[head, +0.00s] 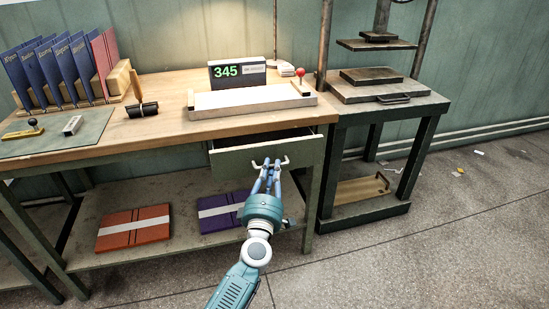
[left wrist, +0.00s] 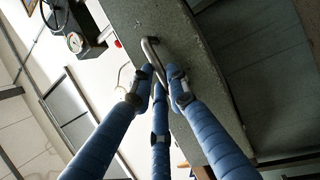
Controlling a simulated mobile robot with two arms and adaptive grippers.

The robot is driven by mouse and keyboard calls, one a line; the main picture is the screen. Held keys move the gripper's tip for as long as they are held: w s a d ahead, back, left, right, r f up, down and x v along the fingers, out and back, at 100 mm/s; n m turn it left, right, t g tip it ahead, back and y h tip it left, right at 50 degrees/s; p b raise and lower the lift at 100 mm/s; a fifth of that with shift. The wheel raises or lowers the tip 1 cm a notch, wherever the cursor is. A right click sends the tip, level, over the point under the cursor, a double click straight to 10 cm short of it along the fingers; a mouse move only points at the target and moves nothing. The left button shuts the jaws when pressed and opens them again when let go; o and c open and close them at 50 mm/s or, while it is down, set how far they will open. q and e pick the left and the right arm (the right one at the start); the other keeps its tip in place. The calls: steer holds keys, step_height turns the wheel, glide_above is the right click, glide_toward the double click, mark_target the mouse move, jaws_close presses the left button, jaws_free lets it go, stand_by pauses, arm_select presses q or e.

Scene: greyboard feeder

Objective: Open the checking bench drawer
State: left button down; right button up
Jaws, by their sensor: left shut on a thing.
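The checking bench drawer (head: 232,161) is a green-grey box under the right part of the wooden bench top. It stands partly pulled out, and its dark inside shows above the front panel. My left gripper (head: 269,165) is in front of the panel, with its blue fingers closed on the pale metal drawer handle (head: 285,161). In the left wrist view the fingers close around the bent handle bar (left wrist: 150,48), and the drawer front (left wrist: 195,65) runs diagonally behind it. My right gripper is not in view.
Orange (head: 133,228) and purple (head: 220,212) bundles lie on the lower shelf. A press stand (head: 385,105) stands right. The floor in front is clear.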

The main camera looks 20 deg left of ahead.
arm_select(q)
steer(key=s+d+p, duration=0.2)
steer(key=s+d, duration=0.4)
steer(key=s, duration=0.4)
steer(key=s+d+p, duration=0.2)
steer(key=s+d, duration=0.5)
steer(key=s, duration=0.3)
steer(key=shift+s+d, duration=0.15)
steer(key=shift+d, duration=0.15)
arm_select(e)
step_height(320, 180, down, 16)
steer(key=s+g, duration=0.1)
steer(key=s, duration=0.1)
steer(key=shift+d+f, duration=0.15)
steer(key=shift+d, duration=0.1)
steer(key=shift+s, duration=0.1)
arm_select(q)
steer(key=c, duration=1.7)
jaws_free()
steer(key=shift+o, duration=0.2)
steer(key=v, duration=1.2)
